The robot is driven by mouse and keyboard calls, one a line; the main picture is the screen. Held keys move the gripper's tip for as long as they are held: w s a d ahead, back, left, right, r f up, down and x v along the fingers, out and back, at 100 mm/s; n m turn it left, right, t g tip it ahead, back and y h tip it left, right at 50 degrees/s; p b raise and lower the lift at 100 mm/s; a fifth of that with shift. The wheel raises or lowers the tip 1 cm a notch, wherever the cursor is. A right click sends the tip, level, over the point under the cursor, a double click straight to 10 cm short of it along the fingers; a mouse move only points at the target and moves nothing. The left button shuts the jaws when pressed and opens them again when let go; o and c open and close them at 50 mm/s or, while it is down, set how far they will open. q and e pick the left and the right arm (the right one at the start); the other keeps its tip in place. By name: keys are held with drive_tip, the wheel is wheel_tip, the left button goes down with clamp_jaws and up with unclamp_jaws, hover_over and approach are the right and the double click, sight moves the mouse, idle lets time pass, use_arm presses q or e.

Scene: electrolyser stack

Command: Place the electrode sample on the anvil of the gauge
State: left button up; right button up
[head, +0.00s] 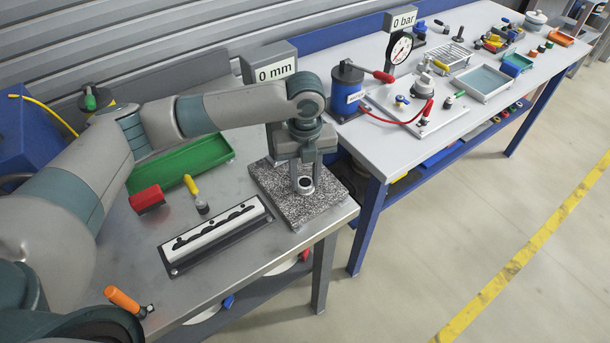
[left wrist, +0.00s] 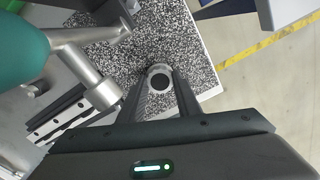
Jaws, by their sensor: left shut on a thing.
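The gauge has a speckled granite base (head: 278,200) at the table's front right corner and a grey display reading "0 mm" (head: 276,71) behind it. The base also fills the upper middle of the left wrist view (left wrist: 195,50). My left gripper (head: 305,180) points down over the base, shut on the electrode sample (head: 305,184), a small dark disc. In the left wrist view the dark disc (left wrist: 160,82) sits within a pale ring between the fingertips (left wrist: 160,92). The anvil is mostly hidden below it; I cannot tell whether they touch. My right gripper is not in view.
A black-and-white strip holder (head: 215,236) lies left of the base. A blue-legged bench (head: 365,220) stands right. In the left wrist view, a metal arm (left wrist: 85,75) is close on the left.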

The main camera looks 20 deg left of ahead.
sight(305, 182)
use_arm(q)
drive_tip(key=o, duration=1.1)
drive_tip(key=shift+c, duration=0.2)
drive_tip(key=shift+r, duration=0.1)
drive_tip(key=shift+r+b, duration=0.3)
drive_tip(key=shift+r, duration=0.25)
wheel_tip(305, 182, up, 11)
drive_tip(key=b, duration=0.3)
